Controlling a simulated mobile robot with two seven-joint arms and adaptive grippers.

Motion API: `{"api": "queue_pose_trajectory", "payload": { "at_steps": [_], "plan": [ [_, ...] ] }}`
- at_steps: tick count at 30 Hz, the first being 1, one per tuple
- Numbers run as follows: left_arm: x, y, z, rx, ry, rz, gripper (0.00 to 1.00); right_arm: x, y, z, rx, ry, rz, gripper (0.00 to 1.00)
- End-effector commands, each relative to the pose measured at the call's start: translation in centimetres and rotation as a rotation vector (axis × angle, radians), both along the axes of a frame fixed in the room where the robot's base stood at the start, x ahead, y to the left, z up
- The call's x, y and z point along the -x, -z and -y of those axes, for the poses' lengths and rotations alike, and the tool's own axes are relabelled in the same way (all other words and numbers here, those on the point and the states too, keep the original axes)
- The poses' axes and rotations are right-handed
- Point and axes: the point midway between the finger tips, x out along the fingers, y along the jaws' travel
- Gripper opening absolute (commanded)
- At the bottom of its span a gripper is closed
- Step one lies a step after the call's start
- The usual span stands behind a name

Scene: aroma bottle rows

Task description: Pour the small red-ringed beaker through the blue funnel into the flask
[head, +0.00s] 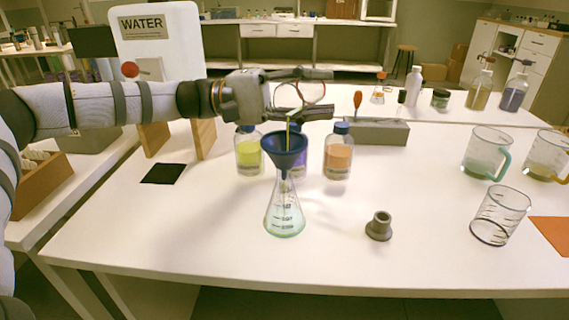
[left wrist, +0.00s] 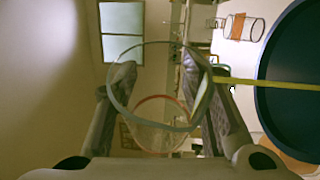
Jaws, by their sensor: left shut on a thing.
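The small red-ringed beaker (head: 314,94) is clear and is tipped over on its side above the blue funnel (head: 284,146). My left gripper (head: 306,95) is shut on it, one finger above and one below. A thin yellow-green stream runs from its lip down into the funnel. The funnel sits in the mouth of the conical flask (head: 285,210), which stands upright with pale greenish liquid low inside. In the left wrist view the beaker (left wrist: 157,122) lies between the fingers, and the stream reaches the funnel (left wrist: 285,75) at the right. My right gripper is not in view.
Blue-capped bottles with yellow (head: 249,154) and orange (head: 338,158) liquid stand behind the flask, with a purple one partly hidden between. A grey stepped piece (head: 379,227), an empty beaker (head: 499,216) and handled beakers (head: 486,154) stand at right.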

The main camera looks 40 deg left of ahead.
Motion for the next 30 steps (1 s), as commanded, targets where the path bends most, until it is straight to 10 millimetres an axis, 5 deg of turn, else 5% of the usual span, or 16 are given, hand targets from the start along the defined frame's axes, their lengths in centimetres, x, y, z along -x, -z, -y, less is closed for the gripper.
{"api": "queue_pose_trajectory", "payload": {
  "at_steps": [30],
  "plan": [
    [0.14,-0.63,-0.01,-0.001,0.0,0.045,0.07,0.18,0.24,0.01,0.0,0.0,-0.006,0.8]
  ]
}}
